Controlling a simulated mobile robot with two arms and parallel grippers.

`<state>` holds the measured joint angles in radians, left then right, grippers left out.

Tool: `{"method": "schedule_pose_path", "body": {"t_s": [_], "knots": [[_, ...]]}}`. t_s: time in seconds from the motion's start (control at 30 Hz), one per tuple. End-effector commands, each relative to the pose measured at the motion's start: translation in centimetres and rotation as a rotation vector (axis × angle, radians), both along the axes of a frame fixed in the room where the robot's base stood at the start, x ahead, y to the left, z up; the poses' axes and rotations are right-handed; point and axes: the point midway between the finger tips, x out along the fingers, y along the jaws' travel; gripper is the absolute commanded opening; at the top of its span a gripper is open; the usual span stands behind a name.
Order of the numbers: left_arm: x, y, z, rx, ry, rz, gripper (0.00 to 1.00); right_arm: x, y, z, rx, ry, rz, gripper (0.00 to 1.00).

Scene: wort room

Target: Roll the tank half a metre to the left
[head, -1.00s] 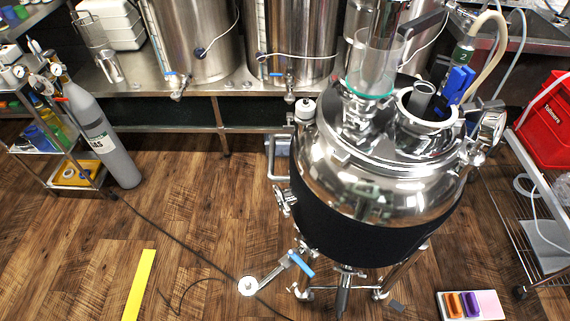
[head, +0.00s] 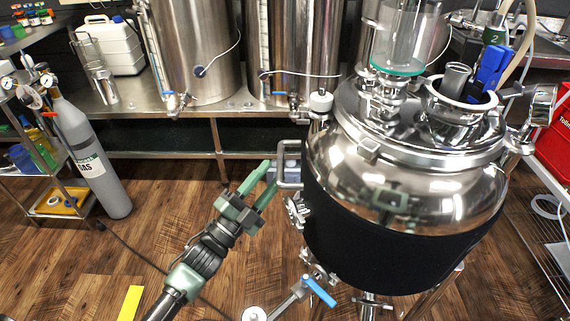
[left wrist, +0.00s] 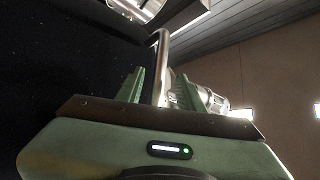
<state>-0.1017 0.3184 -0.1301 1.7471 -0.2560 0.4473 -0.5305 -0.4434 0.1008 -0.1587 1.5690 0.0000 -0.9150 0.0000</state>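The tank (head: 400,235) is a round steel vessel with a black jacket and a shiny domed lid, standing on legs at the right of the head view. A bent steel handle (head: 289,185) sticks out from its left side; the handle also shows in the left wrist view (left wrist: 160,65). My left gripper (head: 267,172) is at this handle with its green fingers apart. In the left wrist view the handle bar stands between the two fingers (left wrist: 158,90), with gaps visible on both sides. My right gripper is out of view.
A grey gas cylinder (head: 92,160) stands at the left beside a shelf cart. A steel bench (head: 140,112) with large vessels runs behind. Yellow floor tape (head: 130,303) lies at lower left. Wood floor between cylinder and tank is mostly clear, with a dark cable across it. A wire rack stands right.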

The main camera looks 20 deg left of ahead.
Motion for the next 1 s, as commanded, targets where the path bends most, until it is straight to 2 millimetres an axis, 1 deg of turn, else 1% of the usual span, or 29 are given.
{"method": "schedule_pose_path", "body": {"t_s": [0.03,0.1,0.3,0.43,0.67,0.7,0.8,1.0], "knots": [[0.9,-0.4,0.5,-0.002,-0.002,0.0,0.38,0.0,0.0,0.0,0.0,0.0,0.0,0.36],[1.8,-0.8,0.9,-0.002,-0.002,0.0,0.38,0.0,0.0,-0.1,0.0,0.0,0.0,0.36],[3.8,-1.7,1.7,-0.003,0.002,0.0,0.38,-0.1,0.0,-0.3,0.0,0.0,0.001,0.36],[4.3,-1.9,1.8,-0.002,0.005,0.001,0.38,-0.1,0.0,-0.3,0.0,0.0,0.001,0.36],[4.3,-1.9,1.8,-0.002,0.006,0.001,0.38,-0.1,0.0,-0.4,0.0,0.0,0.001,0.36],[4.3,-1.9,1.8,-0.003,0.005,0.001,0.27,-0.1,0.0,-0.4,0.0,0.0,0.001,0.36],[4.3,-1.9,1.8,-0.002,0.006,0.001,0.0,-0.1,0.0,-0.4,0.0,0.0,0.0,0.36],[4.3,-1.9,1.8,-0.002,0.006,0.001,0.0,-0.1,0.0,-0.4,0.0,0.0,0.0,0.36]]}}
